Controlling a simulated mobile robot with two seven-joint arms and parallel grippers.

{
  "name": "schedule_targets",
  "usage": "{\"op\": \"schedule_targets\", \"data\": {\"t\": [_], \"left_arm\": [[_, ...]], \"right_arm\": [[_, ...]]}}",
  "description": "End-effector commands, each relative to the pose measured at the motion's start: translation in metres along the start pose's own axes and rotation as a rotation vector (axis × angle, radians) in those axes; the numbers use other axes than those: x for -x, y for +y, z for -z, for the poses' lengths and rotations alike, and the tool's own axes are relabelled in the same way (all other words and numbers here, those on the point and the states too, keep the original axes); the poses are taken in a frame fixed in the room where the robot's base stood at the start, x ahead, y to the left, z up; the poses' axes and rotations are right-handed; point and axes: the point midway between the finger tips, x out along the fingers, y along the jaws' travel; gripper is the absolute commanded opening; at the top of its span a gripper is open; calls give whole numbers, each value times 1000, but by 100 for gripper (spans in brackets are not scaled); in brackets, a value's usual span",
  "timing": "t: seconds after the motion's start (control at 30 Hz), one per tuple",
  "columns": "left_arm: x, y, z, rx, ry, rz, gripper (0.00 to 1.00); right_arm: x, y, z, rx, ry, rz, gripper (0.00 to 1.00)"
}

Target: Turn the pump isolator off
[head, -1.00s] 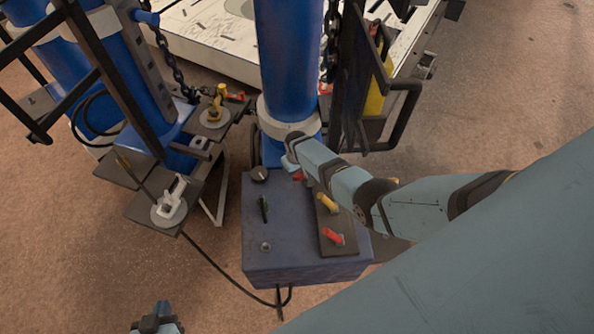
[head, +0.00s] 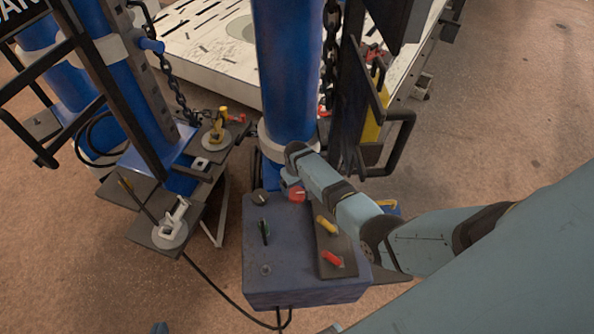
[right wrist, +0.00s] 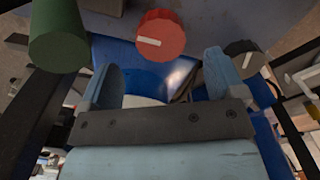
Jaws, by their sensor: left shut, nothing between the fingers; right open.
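A blue box (head: 290,287) carries several controls on its top. A round red knob (head: 297,194) is at its back edge; I cannot read a label on it. In the right wrist view the red knob (right wrist: 161,35) has a white mark lying nearly sideways. My right gripper (right wrist: 163,80) is open and empty, with the knob ahead of the gap between its fingers, apart from them. In the head view the right gripper (head: 289,182) is partly hidden by its arm beside the knob. My left gripper (head: 160,328) is shut, only its tip showing at the bottom edge.
A dark knob (head: 260,198), green handle (head: 264,231), yellow handle (head: 327,225) and red handle (head: 332,258) share the box top. A blue column (head: 288,75) rises close behind. Valve plates (head: 150,235) stand left; floor is open at front left.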

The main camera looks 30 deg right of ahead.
Motion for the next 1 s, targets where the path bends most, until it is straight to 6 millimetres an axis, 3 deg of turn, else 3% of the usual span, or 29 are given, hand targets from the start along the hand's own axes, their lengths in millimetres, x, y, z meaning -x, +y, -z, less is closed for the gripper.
{"op": "schedule_targets", "data": {"t": [0.03, 0.2, 0.4, 1.0], "left_arm": [[3, 0, 4, 0, 1, 1, 0], [5, -3, 7, -1, 4, 7, 0], [5, -4, 7, 0, 3, 11, 0], [5, -1, 6, 2, -1, 5, 0]], "right_arm": [[15, 0, 0, 0, 3, -1, 88], [48, 0, 0, 0, 2, -1, 88], [69, 0, 0, 0, 0, 0, 88], [73, 0, 0, 0, 0, 0, 88]]}}
